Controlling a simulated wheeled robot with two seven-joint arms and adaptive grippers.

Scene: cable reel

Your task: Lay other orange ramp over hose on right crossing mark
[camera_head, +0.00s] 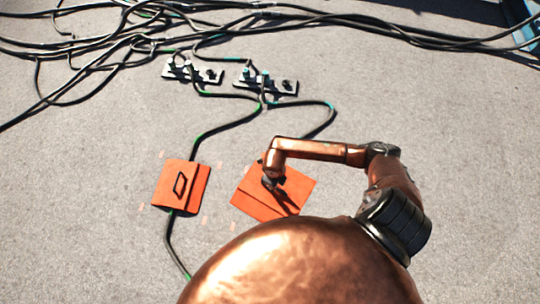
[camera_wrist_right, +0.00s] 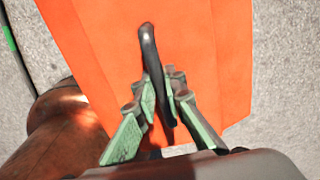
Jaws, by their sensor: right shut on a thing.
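The right orange ramp (camera_head: 248,198) is under my right gripper (camera_head: 273,184), turned at an angle. In the right wrist view the gripper (camera_wrist_right: 162,98) is shut on the black handle (camera_wrist_right: 149,50) of this orange ramp (camera_wrist_right: 215,60). Whether the ramp touches the floor I cannot tell. The right hose (camera_head: 322,124) curves down toward my forearm and is lost behind it. The other orange ramp (camera_head: 165,190) lies flat over the left hose (camera_head: 172,240), its handle up. A pinkish mark (camera_head: 233,222) shows by the right ramp's lower left corner. My left gripper is not in view.
Two connector plates (camera_head: 205,75) (camera_head: 282,86) with plugged hoses stand farther back. A tangle of black cables (camera_head: 150,25) runs across the top. In the right wrist view, a green-banded black hose (camera_wrist_right: 8,38) runs beside the ramp. The floor at left is clear.

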